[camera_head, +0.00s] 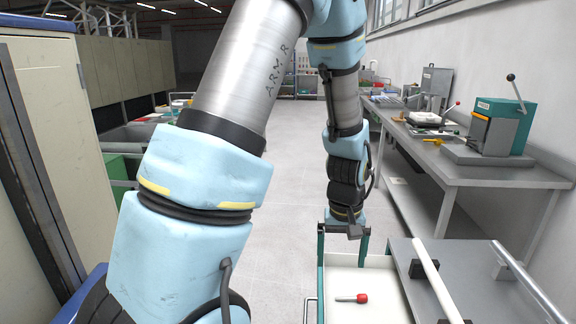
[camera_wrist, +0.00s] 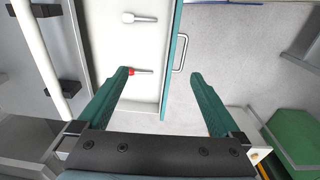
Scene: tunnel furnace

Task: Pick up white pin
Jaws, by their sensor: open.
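The white pin (camera_wrist: 139,18) lies in an open white drawer or tray with a teal rim (camera_wrist: 173,55), near the top of the wrist view. It has a pale wide head and a thin shank. I cannot see it in the head view. A red-headed pin (camera_wrist: 138,71) lies in the same tray; it also shows in the head view (camera_head: 352,298). My gripper (camera_wrist: 160,75) is open and empty. In the wrist view its left finger overlaps the tray near the red-headed pin, and its right finger is over the floor outside the rim. The gripper (camera_head: 343,238) hangs above the tray's far end.
A white bar (camera_head: 437,280) on black mounts runs over a grey surface beside the tray. A metal handle (camera_wrist: 180,53) juts from the tray's rim. A grey workbench (camera_head: 470,170) with a teal press (camera_head: 502,125) stands at right. The aisle floor ahead is clear.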

